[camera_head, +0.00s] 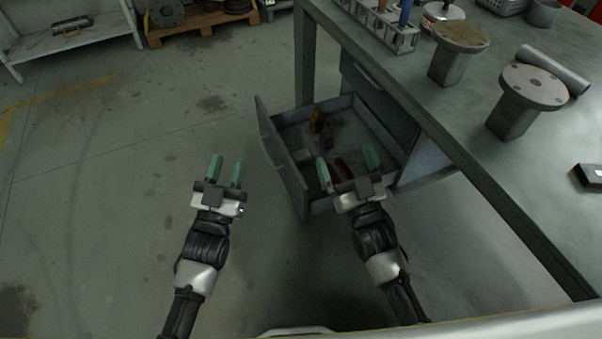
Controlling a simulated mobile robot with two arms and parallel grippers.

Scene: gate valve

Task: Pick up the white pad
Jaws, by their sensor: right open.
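An open drawer (283,170) hangs out under the workbench. My right gripper (347,165) is open and empty, over the near part of the drawer, to the right of and below the pale block in the picture. It hides part of the drawer floor.
The workbench (455,110) overhangs at right, carrying flanged metal parts (535,87) and a tool rack (385,30). The floor at left is clear.

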